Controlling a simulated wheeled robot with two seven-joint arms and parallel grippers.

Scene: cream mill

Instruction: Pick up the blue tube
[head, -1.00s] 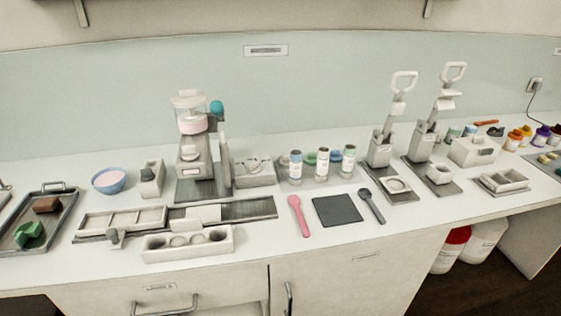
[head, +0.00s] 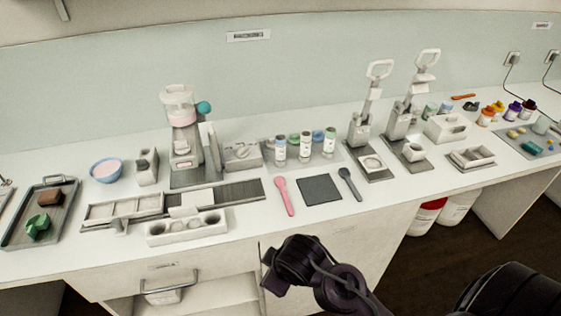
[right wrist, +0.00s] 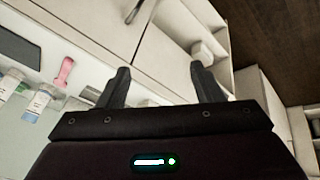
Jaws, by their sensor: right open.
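In the right wrist view a blue-labelled tube (right wrist: 38,101), apparently the same one, shows at the left. My right gripper (right wrist: 162,84) is open and empty, in front of the cabinet fronts and well apart from the tubes. In the head view my dark right arm hangs before the counter; its fingertips cannot be made out. My left gripper is not in view.
The pink spatula (head: 285,196), dark mat (head: 320,190) and dark spoon (head: 349,184) lie in front. A mill (head: 184,140) stands left, presses (head: 362,130) right.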

